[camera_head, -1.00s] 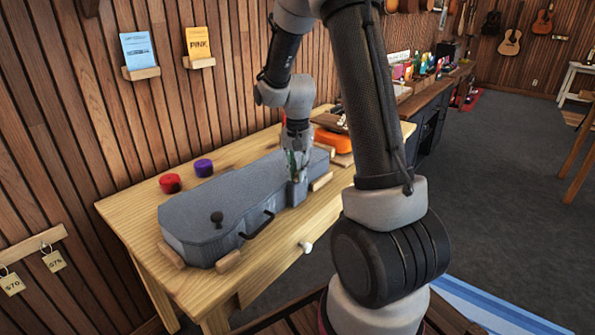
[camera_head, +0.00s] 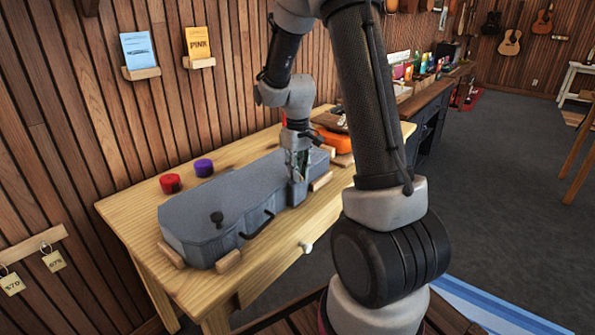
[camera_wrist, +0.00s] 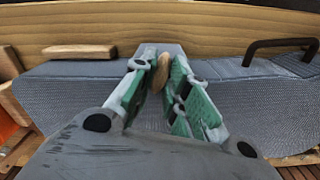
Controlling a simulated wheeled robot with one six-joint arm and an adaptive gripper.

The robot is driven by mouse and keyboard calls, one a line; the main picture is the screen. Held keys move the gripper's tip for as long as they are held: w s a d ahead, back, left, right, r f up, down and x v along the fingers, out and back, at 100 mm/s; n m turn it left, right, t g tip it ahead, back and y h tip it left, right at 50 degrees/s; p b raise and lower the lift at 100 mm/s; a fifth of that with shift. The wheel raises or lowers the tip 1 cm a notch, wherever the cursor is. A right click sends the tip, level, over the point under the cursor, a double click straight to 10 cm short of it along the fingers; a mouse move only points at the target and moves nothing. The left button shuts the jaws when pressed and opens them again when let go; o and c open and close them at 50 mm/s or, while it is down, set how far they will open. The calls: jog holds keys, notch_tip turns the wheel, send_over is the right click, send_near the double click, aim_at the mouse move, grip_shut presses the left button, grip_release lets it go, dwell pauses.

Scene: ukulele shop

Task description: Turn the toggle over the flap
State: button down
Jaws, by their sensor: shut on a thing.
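A grey ukulele case (camera_head: 235,190) lies closed on a wooden table. A grey flap (camera_head: 297,192) hangs at its front side, and it shows between my fingers in the wrist view (camera_wrist: 172,48). A small tan wooden toggle (camera_wrist: 162,70) stands between my fingertips, long side roughly up the picture. My gripper (camera_head: 299,172) is at the flap, and in the wrist view its green-padded fingers (camera_wrist: 163,66) are shut on the toggle. The toggle is hidden in the head view. The contact between toggle and flap is unclear.
A black handle (camera_head: 257,225) sticks out from the case front, and it shows right of my gripper in the wrist view (camera_wrist: 281,44). Wooden blocks (camera_head: 228,260) surround the case. Red (camera_head: 170,183) and purple (camera_head: 203,167) round items stand behind it. An orange object (camera_head: 333,140) lies at right.

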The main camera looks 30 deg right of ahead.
jog(key=shift+n, duration=1.6)
jog(key=c, duration=1.4)
grip_release()
jog(key=shift+r, duration=0.1)
notch_tip(320, 180, up, 12)
jog(key=shift+f, duration=0.1)
